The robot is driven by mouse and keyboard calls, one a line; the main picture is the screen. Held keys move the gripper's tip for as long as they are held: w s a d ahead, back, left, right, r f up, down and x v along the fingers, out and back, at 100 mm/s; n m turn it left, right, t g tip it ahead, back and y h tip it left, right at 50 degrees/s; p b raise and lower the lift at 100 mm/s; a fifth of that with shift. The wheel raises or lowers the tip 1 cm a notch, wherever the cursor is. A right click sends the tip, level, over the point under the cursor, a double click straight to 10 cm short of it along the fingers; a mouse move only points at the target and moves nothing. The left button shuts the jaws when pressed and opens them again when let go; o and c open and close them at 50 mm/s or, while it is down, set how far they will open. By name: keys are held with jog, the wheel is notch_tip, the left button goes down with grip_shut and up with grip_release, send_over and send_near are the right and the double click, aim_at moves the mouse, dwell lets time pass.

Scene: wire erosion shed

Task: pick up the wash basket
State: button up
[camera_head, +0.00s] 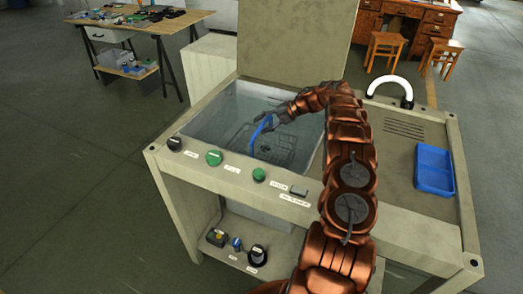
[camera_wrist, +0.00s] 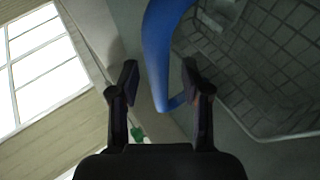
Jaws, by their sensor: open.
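The wash basket is a dark wire mesh basket (camera_head: 284,150) with a blue handle (camera_head: 258,136). It sits in the tank (camera_head: 207,117) of the washing station, in the liquid. In the wrist view the blue handle (camera_wrist: 158,50) rises between the open fingers of my gripper (camera_wrist: 160,82), and the wire mesh (camera_wrist: 285,45) shows at the right. My gripper (camera_head: 270,122) is at the blue handle in the head view. The handle appears close to the right finger; I cannot tell whether they touch.
The tank's raised lid (camera_head: 290,38) stands behind. A workbench (camera_head: 140,22) stands at the back left.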

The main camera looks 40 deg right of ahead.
grip_shut()
dwell(0.3)
dwell(0.5)
